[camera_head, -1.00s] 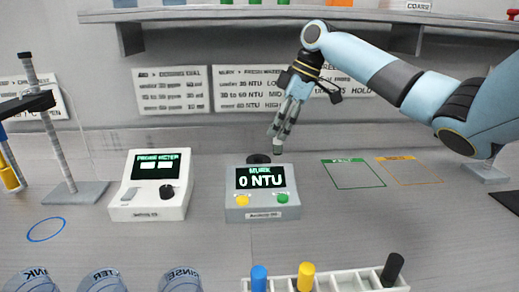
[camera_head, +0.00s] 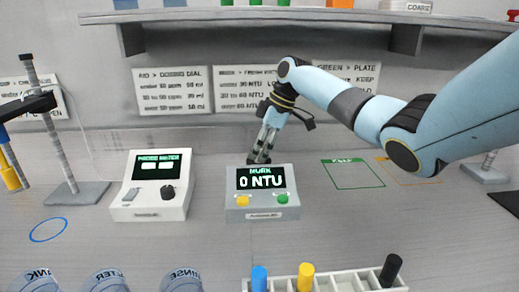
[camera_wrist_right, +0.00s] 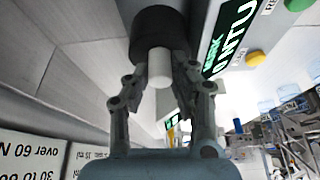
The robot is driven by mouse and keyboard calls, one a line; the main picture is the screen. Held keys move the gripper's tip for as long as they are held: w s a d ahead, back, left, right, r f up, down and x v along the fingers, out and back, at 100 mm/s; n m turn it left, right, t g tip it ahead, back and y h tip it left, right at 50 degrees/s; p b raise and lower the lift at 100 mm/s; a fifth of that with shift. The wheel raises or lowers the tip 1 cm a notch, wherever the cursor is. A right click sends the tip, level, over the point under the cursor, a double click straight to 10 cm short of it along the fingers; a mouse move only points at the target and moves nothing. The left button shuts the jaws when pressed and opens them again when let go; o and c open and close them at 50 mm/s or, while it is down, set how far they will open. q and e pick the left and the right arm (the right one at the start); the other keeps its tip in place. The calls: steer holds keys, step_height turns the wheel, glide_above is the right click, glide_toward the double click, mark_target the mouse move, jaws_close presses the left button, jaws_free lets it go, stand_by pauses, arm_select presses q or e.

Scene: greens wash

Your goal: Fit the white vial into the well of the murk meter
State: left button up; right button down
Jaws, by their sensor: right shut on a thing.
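The murk meter (camera_head: 262,207) is a grey box with a screen reading 0 NTU and yellow and green buttons. Its dark round well (camera_head: 258,160) is at the back of the top, partly hidden by my right gripper (camera_head: 264,148). That gripper points down right over the well. In the right wrist view, my right gripper (camera_wrist_right: 160,85) is shut on the white vial (camera_wrist_right: 160,68). The vial lines up with the black well collar (camera_wrist_right: 160,28) and overlaps it. I cannot tell how far it is inside. My left gripper is not in view.
A white probe meter (camera_head: 151,200) stands left of the murk meter. A rack (camera_head: 335,284) with blue, yellow and black capped vials is in front. A stand (camera_head: 77,193) is at the left. The green-outlined area (camera_head: 353,174) at the right is clear.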

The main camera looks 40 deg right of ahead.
steer(key=shift+s+f, duration=0.1)
steer(key=shift+f, duration=0.2)
steer(key=c, duration=1.5)
jaws_free()
steer(key=shift+o, duration=0.4)
steer(key=shift+f, duration=0.1)
steer(key=v, duration=0.8)
steer(key=shift+w+r, duration=0.25)
steer(key=shift+r, duration=0.05)
steer(key=shift+a+f, duration=0.1)
